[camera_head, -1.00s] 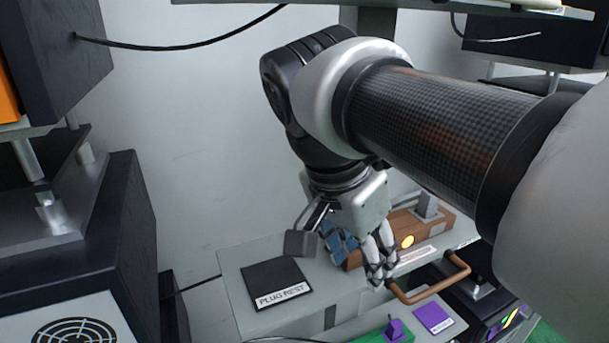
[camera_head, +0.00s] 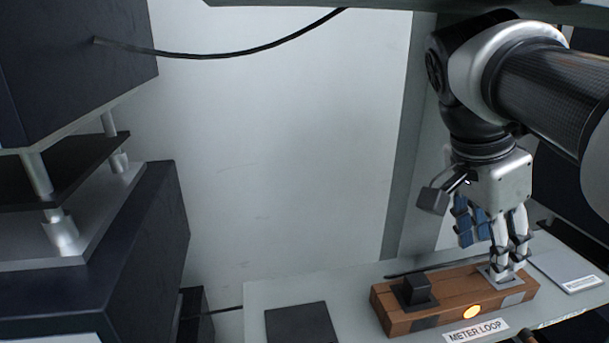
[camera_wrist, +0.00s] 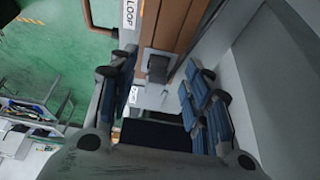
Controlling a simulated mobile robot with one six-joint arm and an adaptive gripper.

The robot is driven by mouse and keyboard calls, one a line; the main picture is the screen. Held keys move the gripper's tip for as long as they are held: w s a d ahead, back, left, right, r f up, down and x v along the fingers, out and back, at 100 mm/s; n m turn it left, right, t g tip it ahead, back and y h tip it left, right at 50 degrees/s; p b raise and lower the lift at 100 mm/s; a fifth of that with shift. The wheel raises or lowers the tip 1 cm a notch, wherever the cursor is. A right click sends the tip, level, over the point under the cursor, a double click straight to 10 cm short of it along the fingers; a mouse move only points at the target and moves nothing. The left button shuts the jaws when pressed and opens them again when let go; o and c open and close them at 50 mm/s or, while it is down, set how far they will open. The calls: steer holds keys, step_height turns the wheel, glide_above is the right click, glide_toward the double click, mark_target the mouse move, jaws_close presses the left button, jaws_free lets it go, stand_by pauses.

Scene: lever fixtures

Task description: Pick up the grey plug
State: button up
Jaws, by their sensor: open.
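The grey plug (camera_wrist: 157,67) sits at the near end of the wooden block (camera_wrist: 163,30) in the wrist view, between my open fingers. In the head view its light grey base plate (camera_head: 488,277) shows at the right end of the block, and my fingers hide most of the plug. My gripper (camera_head: 492,258) is open and points down over that end. In the wrist view my gripper (camera_wrist: 160,82) has blue-padded fingers on both sides of the plug. I cannot tell whether they touch it.
A black plug (camera_head: 415,290) stands on the block's left end. The "METER LOOP" label (camera_head: 476,331) and a lit yellow lamp (camera_head: 472,311) are in front. The dark plug rest pad (camera_head: 300,323) lies left. A pale plate (camera_head: 568,270) lies right. Dark equipment (camera_head: 120,240) stands at far left.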

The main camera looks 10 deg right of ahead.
steer(key=d, duration=0.4)
steer(key=shift+w+d, duration=0.1)
steer(key=shift+w, duration=0.1)
steer(key=shift+b+x, duration=1)
steer(key=shift+x, duration=0.5)
jaws_close()
